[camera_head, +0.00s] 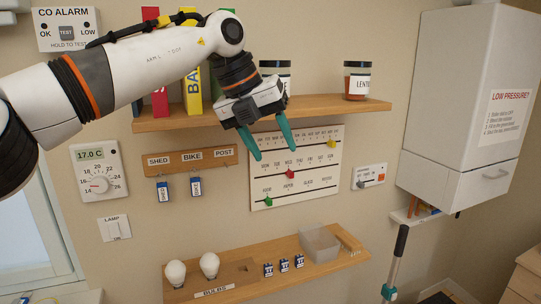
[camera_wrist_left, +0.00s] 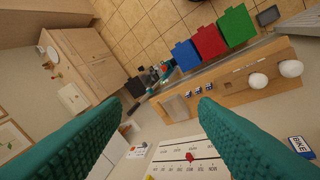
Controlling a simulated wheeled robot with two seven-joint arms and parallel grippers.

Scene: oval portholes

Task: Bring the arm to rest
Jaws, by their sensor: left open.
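My left gripper (camera_head: 273,148) is open and empty, its teal fingers pointing down in front of the wall calendar board (camera_head: 320,185) in the head view. In the left wrist view the two teal fingers (camera_wrist_left: 160,120) stand wide apart, with nothing between them. The arm crosses the upper left of the head view, in front of the upper shelf (camera_head: 315,112). It hides parts of the shelf and the books on it. The right gripper is not in view.
A key rack (camera_head: 190,160) hangs left, beside a thermostat (camera_head: 100,171). A white boiler (camera_head: 470,100) juts out at right. Jars (camera_head: 357,82) stand on the upper shelf.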

